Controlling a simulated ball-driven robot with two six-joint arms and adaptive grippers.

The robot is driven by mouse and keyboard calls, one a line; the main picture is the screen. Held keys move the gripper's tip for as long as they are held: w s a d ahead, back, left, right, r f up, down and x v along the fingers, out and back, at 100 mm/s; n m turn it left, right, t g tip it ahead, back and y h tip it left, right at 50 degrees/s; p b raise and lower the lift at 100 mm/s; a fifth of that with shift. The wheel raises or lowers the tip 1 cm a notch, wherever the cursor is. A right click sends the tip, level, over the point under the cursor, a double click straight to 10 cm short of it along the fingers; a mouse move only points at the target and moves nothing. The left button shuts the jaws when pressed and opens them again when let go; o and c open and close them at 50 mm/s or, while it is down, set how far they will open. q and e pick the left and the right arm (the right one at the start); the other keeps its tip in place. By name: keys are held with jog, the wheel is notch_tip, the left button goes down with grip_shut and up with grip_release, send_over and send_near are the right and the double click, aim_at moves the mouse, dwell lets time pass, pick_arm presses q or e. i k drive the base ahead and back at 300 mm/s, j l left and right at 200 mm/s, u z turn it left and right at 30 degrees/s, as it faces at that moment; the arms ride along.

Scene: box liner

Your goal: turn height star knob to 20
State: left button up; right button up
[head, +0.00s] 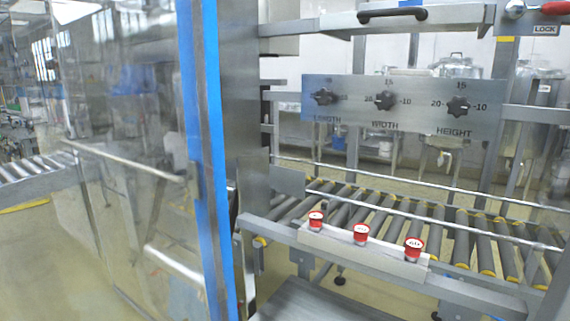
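The height star knob (458,106) is a dark star-shaped knob at the right end of a grey metal panel (346,84) in the head view. The word HEIGHT is below it, with 20 at its left, 15 above and 10 at its right. Which mark it points to is too small to tell. The width knob (386,101) and the length knob (323,97) sit left of it on the same panel. Neither of my grippers is in view, and nothing touches the knobs.
A transparent door with a blue-edged frame (204,150) stands at the left. A roller conveyor (420,225) runs below the panel. Three red-and-white buttons, one here (361,234), sit on a front rail. A black handle (392,14) is above. The space before the panel looks clear.

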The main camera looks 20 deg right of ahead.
aim_at(458, 106)
jog(key=z, duration=1.4)
